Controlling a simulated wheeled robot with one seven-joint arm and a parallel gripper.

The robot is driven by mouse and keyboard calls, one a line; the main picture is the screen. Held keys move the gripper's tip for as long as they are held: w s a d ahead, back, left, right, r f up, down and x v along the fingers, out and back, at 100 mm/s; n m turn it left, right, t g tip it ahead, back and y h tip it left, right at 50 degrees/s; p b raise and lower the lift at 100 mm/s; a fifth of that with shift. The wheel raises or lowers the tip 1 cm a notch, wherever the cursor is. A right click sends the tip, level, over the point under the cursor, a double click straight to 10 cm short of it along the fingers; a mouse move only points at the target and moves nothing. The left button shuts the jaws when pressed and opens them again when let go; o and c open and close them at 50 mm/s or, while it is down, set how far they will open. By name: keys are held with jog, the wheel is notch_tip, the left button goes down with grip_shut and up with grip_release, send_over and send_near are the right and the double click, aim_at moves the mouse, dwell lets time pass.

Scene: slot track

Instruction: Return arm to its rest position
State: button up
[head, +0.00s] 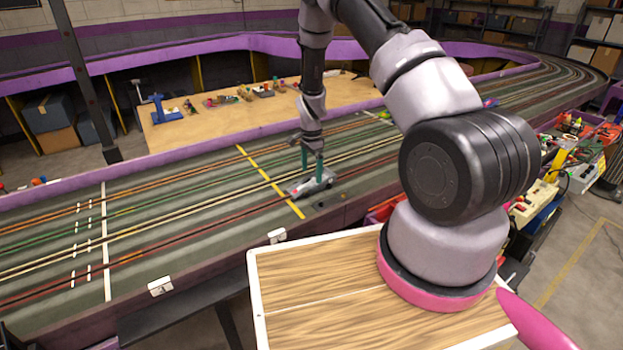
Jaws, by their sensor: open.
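My gripper (312,163) points down over the slot track (150,235). Its two teal fingers are apart, one on each side of the rear part of a silver-grey slot car (312,183). The car sits on the near lanes of the track, just right of a yellow line (270,181) across the lanes. The fingertips are very close to the car; I cannot tell whether they touch it. My arm reaches from the right over the track, bent high above it.
A wooden-topped surface (300,310) with a white rim lies at the front. A purple wall (60,193) runs along the track's far edge. A workbench (220,120) with small parts stands behind it. Bins and tools (575,150) crowd the right. Space above the left track is clear.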

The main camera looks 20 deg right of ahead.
jog(key=s+r+n+t+y, duration=0.1)
jog(key=s+r, duration=0.2)
jog(key=r, duration=0.9)
jog(key=s+r+n+t, duration=0.1)
jog(key=s+r+n, duration=0.15)
jog(key=r, duration=0.95)
jog(key=s+r+n+t+y, duration=0.1)
jog(key=s+r, duration=0.3)
jog(key=r, duration=0.9)
jog(key=s+r+n+t, duration=0.1)
jog(key=s+r+n, duration=0.1)
jog(key=s+r, duration=0.2)
jog(key=s+r+n+t, duration=0.1)
jog(key=s+r+n, duration=0.1)
jog(key=s, duration=0.8)
jog(key=s+d+r+n+t, duration=0.1)
jog(key=s+r+n+t, duration=0.1)
jog(key=s+r, duration=0.3)
jog(key=s, duration=0.3)
jog(key=shift+r, duration=0.35)
